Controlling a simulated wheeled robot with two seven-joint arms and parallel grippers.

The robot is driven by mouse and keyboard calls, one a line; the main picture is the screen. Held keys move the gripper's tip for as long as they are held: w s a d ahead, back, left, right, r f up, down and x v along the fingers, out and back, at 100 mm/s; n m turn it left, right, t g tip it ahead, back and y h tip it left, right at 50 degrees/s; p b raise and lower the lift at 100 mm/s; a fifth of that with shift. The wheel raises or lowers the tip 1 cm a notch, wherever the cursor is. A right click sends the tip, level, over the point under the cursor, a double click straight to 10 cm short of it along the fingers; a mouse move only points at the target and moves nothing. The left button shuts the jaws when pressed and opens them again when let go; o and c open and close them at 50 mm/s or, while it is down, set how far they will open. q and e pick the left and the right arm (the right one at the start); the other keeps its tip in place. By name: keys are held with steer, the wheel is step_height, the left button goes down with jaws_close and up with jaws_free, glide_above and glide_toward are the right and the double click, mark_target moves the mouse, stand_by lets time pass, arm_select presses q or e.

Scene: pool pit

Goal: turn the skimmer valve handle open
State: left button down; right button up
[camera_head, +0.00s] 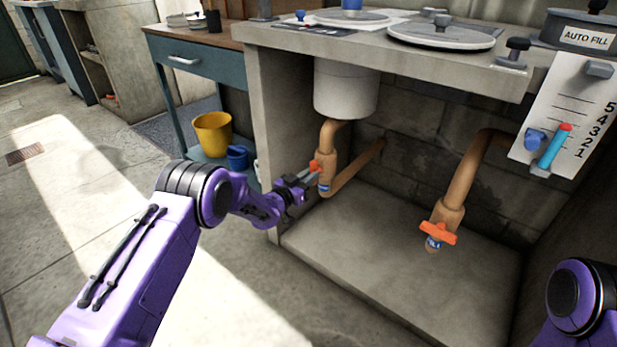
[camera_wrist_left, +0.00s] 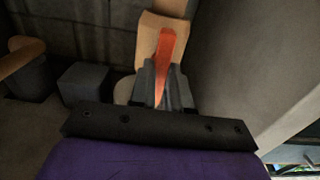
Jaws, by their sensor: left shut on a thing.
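The left pipe (camera_head: 327,168) under the counter carries a valve with an orange handle (camera_head: 315,166) on its near-left side. My left gripper (camera_head: 309,176) reaches in from the left and is shut on this orange handle. In the left wrist view the orange handle (camera_wrist_left: 166,62) stands between the two grey fingers (camera_wrist_left: 162,85), lengthwise along them. A second valve with an orange handle (camera_head: 438,233) sits on the right pipe, its bar lying roughly crosswise to the pipe. I cannot read which one is labelled skimmer. My right arm shows at the lower right, but its gripper is outside the picture.
A concrete counter (camera_head: 390,62) overhangs the pipes, with side wall (camera_head: 265,130) close to my left forearm. A white gauge board (camera_head: 570,115) hangs at the right. A yellow bucket (camera_head: 212,134) stands on the blue table's lower shelf. The pit floor (camera_head: 385,265) is bare.

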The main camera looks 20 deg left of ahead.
arm_select(q)
steer(key=shift+r, duration=0.15)
steer(key=c, duration=1.1)
jaws_free()
steer(key=p+v, duration=0.3)
steer(key=v, duration=0.7)
steer(key=shift+s+a, duration=0.1)
steer(key=shift+s, duration=0.1)
